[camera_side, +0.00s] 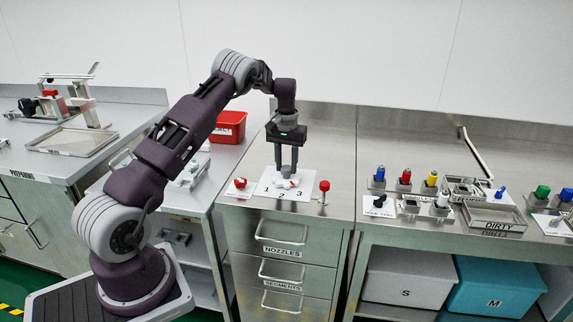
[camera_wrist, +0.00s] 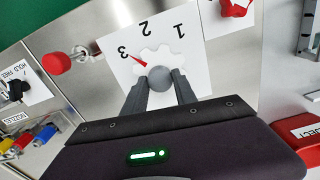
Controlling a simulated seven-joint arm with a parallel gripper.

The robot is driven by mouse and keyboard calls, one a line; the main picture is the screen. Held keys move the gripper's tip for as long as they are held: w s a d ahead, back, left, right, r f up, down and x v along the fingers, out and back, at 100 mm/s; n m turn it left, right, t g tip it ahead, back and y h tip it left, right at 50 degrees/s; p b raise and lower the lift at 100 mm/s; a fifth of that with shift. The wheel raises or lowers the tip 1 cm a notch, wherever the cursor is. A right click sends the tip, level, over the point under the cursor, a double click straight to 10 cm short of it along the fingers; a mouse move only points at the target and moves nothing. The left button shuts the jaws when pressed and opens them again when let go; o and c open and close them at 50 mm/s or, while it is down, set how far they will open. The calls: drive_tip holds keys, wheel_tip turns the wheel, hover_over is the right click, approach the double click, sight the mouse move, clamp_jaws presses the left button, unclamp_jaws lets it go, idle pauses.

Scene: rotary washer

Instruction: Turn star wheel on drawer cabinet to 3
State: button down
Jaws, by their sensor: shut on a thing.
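The white star wheel (camera_wrist: 163,58) with a grey round hub (camera_wrist: 160,79) sits on a white plate (camera_wrist: 198,75) marked 1, 2 and 3. Its red pointer (camera_wrist: 138,60) points toward the 3. In the side view the wheel (camera_side: 291,183) is on the plate (camera_side: 266,186) on top of the drawer cabinet (camera_side: 334,204), partly hidden by my fingers. My gripper (camera_side: 286,174) reaches straight down onto it. In the wrist view my gripper (camera_wrist: 160,88) has its two fingers on either side of the hub, shut on the wheel.
A red knob (camera_side: 324,186) on a stem stands right of the plate, and another red-and-white part (camera_side: 240,183) lies left of it. A red bin (camera_side: 229,126) stands on the left bench.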

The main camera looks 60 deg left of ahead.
sight(287, 167)
drive_tip(key=shift+n, duration=0.6)
drive_tip(key=shift+r, duration=0.1)
drive_tip(key=c, duration=1)
unclamp_jaws()
wheel_tip(287, 167, up, 7)
